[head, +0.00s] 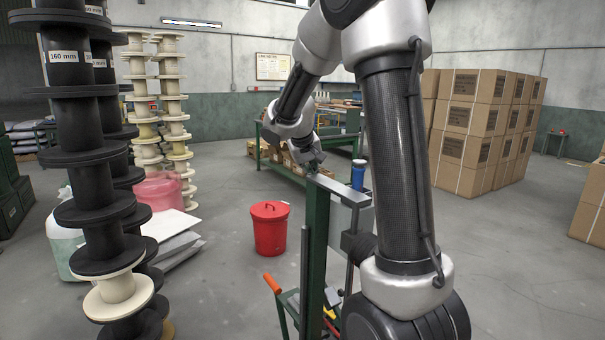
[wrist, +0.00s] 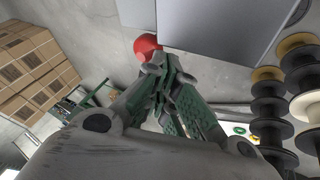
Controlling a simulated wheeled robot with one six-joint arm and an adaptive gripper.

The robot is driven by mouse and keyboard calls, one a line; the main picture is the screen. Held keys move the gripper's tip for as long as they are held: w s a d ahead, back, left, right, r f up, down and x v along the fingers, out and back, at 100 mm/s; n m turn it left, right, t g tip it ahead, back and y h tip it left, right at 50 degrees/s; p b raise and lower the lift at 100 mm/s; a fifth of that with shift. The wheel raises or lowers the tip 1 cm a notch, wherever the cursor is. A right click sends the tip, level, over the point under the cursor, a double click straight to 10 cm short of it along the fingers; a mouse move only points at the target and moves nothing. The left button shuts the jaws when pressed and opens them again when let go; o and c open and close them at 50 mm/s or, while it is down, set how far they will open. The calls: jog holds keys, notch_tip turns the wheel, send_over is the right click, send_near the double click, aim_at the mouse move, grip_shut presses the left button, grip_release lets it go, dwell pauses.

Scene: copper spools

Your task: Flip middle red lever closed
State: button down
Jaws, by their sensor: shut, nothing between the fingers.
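My gripper (head: 314,168) is at the top of a dark green upright post (head: 316,225) in the head view, close to the grey plate on its top. In the wrist view my gripper (wrist: 170,68) has its green-padded fingers brought together, with nothing seen between them. A rounded red shape (wrist: 147,46) shows just beyond the fingertips in the wrist view, beside a grey panel (wrist: 215,25). I cannot tell whether it is a lever or the red bin, nor whether the fingers touch it. No middle red lever can be made out clearly in either view.
A lidded red bin (head: 270,228) stands on the floor left of the post. Stacked black spools (head: 95,215) stand at left, cardboard boxes (head: 485,120) at right. A green workbench (head: 285,168) is behind.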

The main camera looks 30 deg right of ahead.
jog(key=shift+d+r, duration=0.1)
jog(key=shift+d, duration=0.3)
jog(key=shift+d+r+y, duration=0.1)
jog(key=shift+d+y, duration=1)
jog(key=d+f+m+y, duration=0.2)
jog(key=d+f+y, duration=0.4)
jog(key=d+y, duration=0.4)
jog(key=shift+w+d+f+y, duration=0.2)
jog(key=shift+d+f+y, duration=0.1)
jog(key=shift+d, duration=0.3)
